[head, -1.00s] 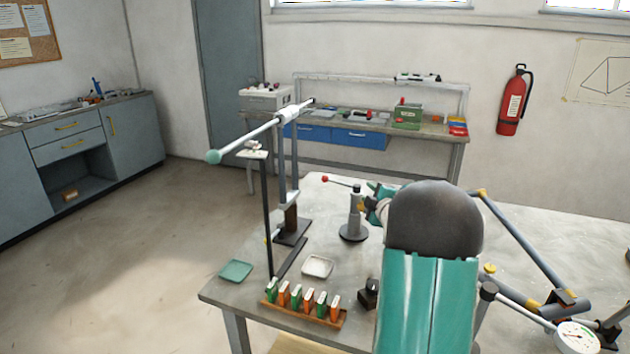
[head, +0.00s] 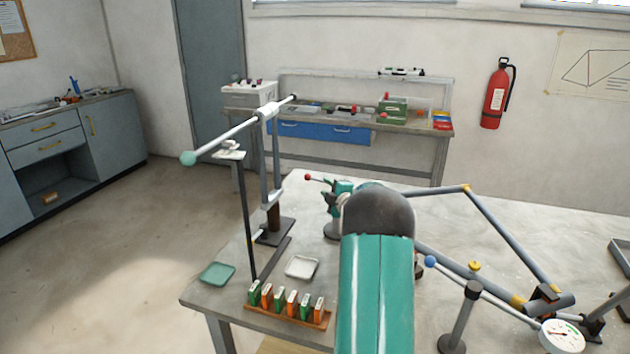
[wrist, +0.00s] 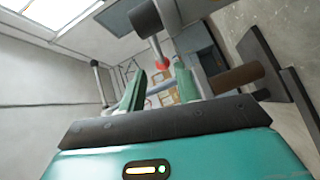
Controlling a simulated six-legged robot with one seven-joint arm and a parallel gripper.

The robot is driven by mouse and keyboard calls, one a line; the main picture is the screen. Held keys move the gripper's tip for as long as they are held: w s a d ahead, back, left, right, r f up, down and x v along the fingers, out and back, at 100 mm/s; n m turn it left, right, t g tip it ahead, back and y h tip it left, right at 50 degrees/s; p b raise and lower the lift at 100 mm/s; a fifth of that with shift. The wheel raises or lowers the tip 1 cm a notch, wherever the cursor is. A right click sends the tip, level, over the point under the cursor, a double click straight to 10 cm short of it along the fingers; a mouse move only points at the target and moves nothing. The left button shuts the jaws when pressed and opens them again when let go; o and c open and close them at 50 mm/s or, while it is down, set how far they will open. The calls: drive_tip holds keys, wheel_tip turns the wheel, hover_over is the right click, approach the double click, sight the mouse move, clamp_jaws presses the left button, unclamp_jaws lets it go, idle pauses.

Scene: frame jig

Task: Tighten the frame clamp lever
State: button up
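A thin lever with a red ball end (head: 308,177) sticks out to the left from a grey clamp post (head: 331,232) on the jig table. My gripper (head: 340,192) is at the top of this post and covers much of it in the head view. In the wrist view my gripper (wrist: 160,88) is open, its two green fingers apart. The red ball (wrist: 163,65) shows in the gap between the fingers, at the end of a short rod from a dark cylinder (wrist: 145,19). I cannot tell whether a finger touches the lever.
A tall stand with a long pale-green-tipped bar (head: 188,158) rises left of the clamp. A white tray (head: 302,267), a green tray (head: 217,273) and a rack (head: 287,317) are at the front left. Frame tubes (head: 505,232), a blue-ended rod (head: 430,261) and a dial gauge (head: 562,336) are right.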

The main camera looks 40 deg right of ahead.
sight(318, 180)
drive_tip(key=x, duration=0.7)
drive_tip(key=shift+w, duration=0.4)
clamp_jaws()
